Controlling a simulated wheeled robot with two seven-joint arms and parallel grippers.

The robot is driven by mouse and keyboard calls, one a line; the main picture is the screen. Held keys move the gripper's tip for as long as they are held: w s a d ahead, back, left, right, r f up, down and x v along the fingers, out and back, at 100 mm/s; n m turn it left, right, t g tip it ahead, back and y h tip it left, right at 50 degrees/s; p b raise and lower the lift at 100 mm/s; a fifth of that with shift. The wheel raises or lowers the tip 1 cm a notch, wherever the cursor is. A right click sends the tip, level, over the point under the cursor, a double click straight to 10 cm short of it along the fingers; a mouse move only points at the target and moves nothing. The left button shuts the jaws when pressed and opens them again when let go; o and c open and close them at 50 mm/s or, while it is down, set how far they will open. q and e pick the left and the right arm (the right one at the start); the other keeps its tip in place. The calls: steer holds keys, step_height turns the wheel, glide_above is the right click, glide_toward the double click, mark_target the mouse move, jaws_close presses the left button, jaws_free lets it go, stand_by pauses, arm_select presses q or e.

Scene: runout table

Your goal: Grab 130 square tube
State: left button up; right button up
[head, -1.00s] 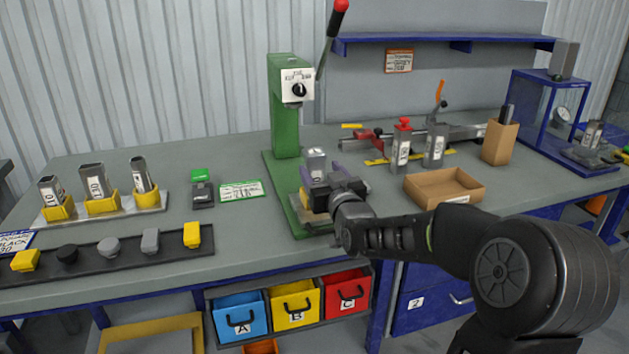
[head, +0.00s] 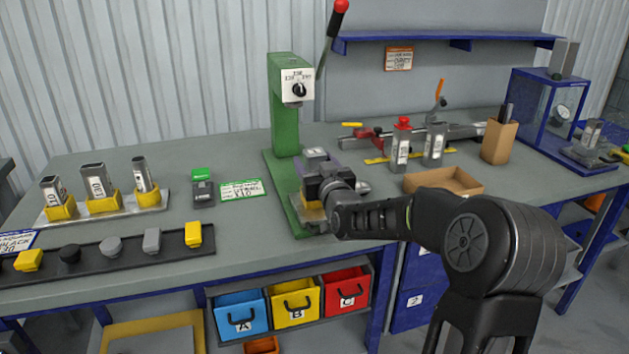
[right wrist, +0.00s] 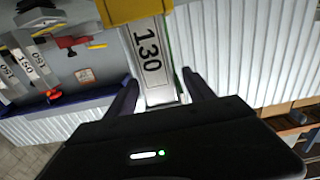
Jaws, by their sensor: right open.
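The square tube marked 130 (right wrist: 148,50) is a grey metal tube with a white label, its far end held in a yellow seat (right wrist: 133,9). In the head view its top (head: 316,154) shows at the green press (head: 286,125), with the rest hidden behind my right gripper (head: 324,180). In the right wrist view my right gripper (right wrist: 161,77) is open, with one dark finger on each side of the tube's free end. Gaps show between fingers and tube. My left gripper is not in view.
Several tubes stand in yellow holders on a metal plate (head: 150,203) at left. A dark strip (head: 135,247) with caps lies in front. A cardboard tray (head: 455,181) and two upright tubes (head: 434,148) stand right of the press. The press lever (head: 326,45) rises above.

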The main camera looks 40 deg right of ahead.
steer(key=shift+c, duration=0.3)
jaws_close()
steer(key=shift+r, duration=0.1)
